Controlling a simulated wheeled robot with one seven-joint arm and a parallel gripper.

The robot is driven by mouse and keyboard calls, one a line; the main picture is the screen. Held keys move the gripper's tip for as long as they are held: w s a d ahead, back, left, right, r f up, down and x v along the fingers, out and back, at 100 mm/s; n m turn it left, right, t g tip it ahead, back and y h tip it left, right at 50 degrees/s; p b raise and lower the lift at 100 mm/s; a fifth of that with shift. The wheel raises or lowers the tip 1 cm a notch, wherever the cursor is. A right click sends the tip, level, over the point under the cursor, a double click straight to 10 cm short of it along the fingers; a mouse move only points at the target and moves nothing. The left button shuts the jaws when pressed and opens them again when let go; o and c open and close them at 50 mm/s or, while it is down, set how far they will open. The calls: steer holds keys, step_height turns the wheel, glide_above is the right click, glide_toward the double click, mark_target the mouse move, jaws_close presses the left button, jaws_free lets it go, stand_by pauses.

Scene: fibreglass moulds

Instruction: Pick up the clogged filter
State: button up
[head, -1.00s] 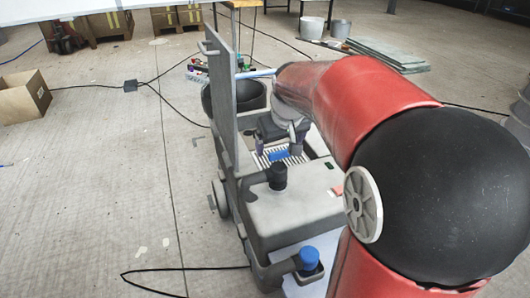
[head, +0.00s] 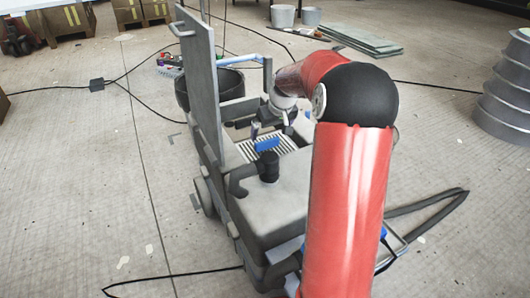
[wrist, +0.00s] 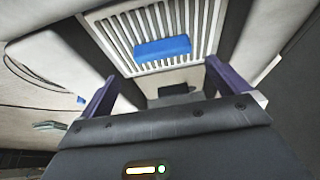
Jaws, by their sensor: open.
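The filter is a pale slatted panel (head: 285,143) with a blue handle (head: 267,144) across it, set in the open bay of a grey wheeled machine (head: 290,198). In the wrist view, the slatted filter (wrist: 120,33) and its blue handle (wrist: 162,48) lie ahead of the fingers. My gripper (head: 272,129) is open and empty, just behind and above the handle in the head view. In the wrist view, the purple fingers of my gripper (wrist: 163,85) are spread wide, with the handle beyond their tips. I see no contact.
The machine's raised lid (head: 204,80) stands upright left of the bay. A black tub (head: 208,88) and a blue hose (head: 240,57) are behind it. A black capped pipe (head: 268,166) rises in front of the bay. Cables cross the floor; open floor lies left.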

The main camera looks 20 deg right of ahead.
mark_target(267, 141)
steer(key=x, duration=0.5)
steer(key=shift+s+a+f+b, duration=0.2)
steer(key=shift+f+b, duration=0.1)
steer(key=shift+b, duration=0.1)
steer(key=shift+r, duration=0.1)
steer(key=c, duration=1.5)
